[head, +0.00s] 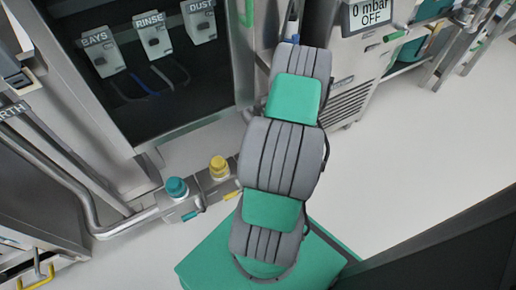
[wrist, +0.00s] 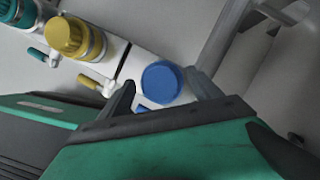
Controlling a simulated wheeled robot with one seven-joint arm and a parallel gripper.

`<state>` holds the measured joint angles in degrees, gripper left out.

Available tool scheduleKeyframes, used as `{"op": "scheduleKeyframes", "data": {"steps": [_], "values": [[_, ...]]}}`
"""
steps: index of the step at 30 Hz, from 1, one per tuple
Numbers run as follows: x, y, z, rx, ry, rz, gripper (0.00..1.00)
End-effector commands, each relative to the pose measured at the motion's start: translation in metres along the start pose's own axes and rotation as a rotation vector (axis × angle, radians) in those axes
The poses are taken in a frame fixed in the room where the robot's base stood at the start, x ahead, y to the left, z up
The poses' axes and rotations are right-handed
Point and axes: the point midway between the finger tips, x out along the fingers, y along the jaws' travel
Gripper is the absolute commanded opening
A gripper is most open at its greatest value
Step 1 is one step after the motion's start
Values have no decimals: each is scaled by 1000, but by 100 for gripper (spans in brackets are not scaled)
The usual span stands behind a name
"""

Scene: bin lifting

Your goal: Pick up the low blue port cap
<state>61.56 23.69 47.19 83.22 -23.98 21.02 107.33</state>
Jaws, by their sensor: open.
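The blue port cap (wrist: 161,82) is round and sits on a pale port block in the wrist view. My gripper (wrist: 162,92) is open, with one dark finger on each side of the cap in the picture. I cannot tell how far the fingertips are from the cap in depth or whether they touch it. The gripper body covers the area below the cap. In the head view my arm hides the blue cap and the gripper.
A yellow cap (head: 218,167) and a teal cap (head: 177,187) stand on the same low pipe, left of my arm. Small levers (head: 191,214) stick out below them. A dark cabinet (head: 140,60) rises behind. White floor (head: 410,150) is clear at right.

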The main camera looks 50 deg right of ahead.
Motion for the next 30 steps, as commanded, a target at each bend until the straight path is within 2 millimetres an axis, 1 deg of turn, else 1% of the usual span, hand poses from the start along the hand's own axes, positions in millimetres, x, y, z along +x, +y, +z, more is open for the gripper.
{"op": "scheduleKeyframes", "data": {"steps": [5, 30], "values": [[-1, 0, 1, -2, 0, -1, 73], [0, 0, 2, -4, 0, 0, 5]]}}
